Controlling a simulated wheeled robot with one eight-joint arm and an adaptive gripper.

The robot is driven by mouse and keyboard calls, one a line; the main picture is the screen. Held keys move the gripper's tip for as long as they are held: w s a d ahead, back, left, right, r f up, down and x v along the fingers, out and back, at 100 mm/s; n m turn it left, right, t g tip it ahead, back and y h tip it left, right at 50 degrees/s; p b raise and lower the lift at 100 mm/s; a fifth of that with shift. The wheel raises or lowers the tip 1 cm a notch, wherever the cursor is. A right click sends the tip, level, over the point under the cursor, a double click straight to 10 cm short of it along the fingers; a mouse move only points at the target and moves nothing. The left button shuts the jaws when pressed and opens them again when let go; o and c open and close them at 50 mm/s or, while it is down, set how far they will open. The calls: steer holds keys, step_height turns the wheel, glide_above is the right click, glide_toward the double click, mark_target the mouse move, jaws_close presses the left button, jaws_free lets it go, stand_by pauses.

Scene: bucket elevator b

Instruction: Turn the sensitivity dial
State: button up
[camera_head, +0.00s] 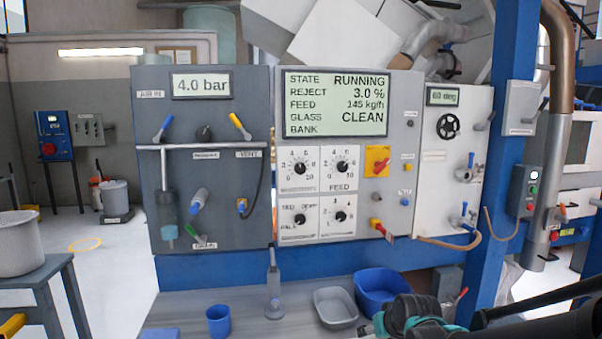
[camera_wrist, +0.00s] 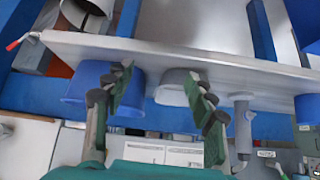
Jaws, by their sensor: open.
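The central light panel carries several dials: an upper left dial (camera_head: 299,168), an upper right dial (camera_head: 341,167) above the word FEED, a lower left dial (camera_head: 299,219) and a lower right dial (camera_head: 340,216). I cannot read which one is labelled sensitivity. My gripper (camera_head: 410,312) is at the bottom right of the head view, low in front of the bench and well apart from the dials. In the wrist view my gripper (camera_wrist: 158,72) has its two fingers spread with nothing between them. No dial is recognisable in the wrist view.
A blue post (camera_head: 508,150) rises at the right.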

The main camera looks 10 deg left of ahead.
steer(key=w+a+r+n+t+y, duration=0.3)
steer(key=w+a+r+t+y, duration=0.15)
steer(key=w+a+r, duration=0.65)
steer(key=m+t, duration=0.2)
steer(key=t, duration=0.7)
glide_toward(300, 170)
steer(key=x, duration=0.9)
steer(key=shift+w+d, duration=0.1)
steer(key=shift+c, duration=0.5)
steer(key=c, duration=1.1)
steer(key=shift+o, duration=0.2)
steer(key=shift+t, duration=0.25)
steer(key=shift+m+h, duration=0.35)
steer(key=shift+m, duration=0.05)
